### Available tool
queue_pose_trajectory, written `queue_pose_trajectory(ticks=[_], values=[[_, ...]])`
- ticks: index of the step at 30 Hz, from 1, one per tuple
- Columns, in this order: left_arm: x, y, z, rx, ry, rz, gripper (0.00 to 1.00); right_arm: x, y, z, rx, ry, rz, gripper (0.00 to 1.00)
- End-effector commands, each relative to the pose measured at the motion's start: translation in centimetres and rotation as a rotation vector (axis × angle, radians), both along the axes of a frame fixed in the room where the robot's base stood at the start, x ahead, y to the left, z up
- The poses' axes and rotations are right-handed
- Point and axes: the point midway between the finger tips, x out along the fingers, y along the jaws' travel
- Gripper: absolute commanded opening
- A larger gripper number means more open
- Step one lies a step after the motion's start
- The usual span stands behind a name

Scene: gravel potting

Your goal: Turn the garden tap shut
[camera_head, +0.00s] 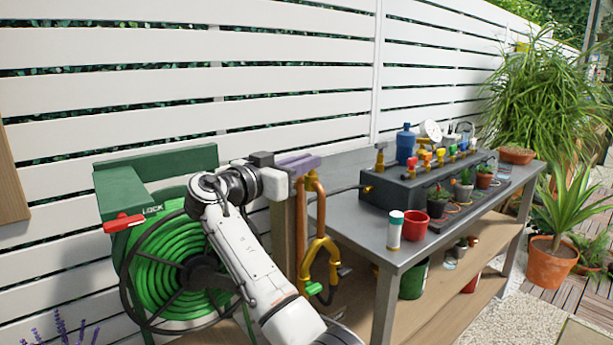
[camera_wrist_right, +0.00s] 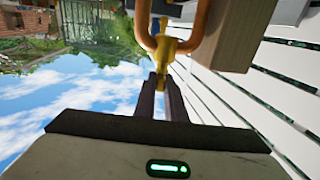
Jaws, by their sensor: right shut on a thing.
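The garden tap is a copper pipe (camera_head: 319,205) with brass fittings, on a wooden post at the left end of the potting bench. My right gripper (camera_head: 312,163), with purple fingers, is at the top of the pipe. In the right wrist view the two fingers (camera_wrist_right: 163,80) are shut on a brass part of the tap (camera_wrist_right: 166,48), under the copper loop (camera_wrist_right: 200,25). The fingers hide part of what they hold, and the tap's turn position cannot be told. My left gripper is not in view.
A green hose reel (camera_head: 180,270) with a red LOCK lever (camera_head: 123,223) stands left of the tap, behind my right arm. The grey bench (camera_head: 350,235) to the right carries a red pot (camera_head: 415,225), a white bottle (camera_head: 395,230) and a dark manifold box (camera_head: 385,190). A slatted white fence stands behind.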

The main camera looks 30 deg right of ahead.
Motion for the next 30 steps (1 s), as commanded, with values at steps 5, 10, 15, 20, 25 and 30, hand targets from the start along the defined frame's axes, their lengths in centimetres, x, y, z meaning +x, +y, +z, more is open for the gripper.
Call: queue_pose_trajectory(ticks=[5, 10, 15, 20, 25, 30], values=[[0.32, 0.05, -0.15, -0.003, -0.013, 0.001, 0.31, 0.20, 0.00, 0.16, -0.003, 0.000, -0.073, 0.00], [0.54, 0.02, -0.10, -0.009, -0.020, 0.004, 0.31, 0.29, -0.02, 0.21, -0.004, 0.000, -0.128, 0.00], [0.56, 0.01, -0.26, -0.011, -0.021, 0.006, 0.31, 0.35, -0.06, 0.26, -0.004, -0.001, -0.169, 0.00], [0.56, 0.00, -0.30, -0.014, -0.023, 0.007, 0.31, 0.40, -0.08, 0.31, -0.004, -0.002, -0.195, 0.00], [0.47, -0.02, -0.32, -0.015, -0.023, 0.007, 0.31, 0.45, -0.10, 0.33, -0.004, -0.003, -0.210, 0.00], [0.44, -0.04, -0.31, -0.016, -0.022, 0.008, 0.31, 0.45, -0.12, 0.34, -0.004, -0.004, -0.215, 0.00]])
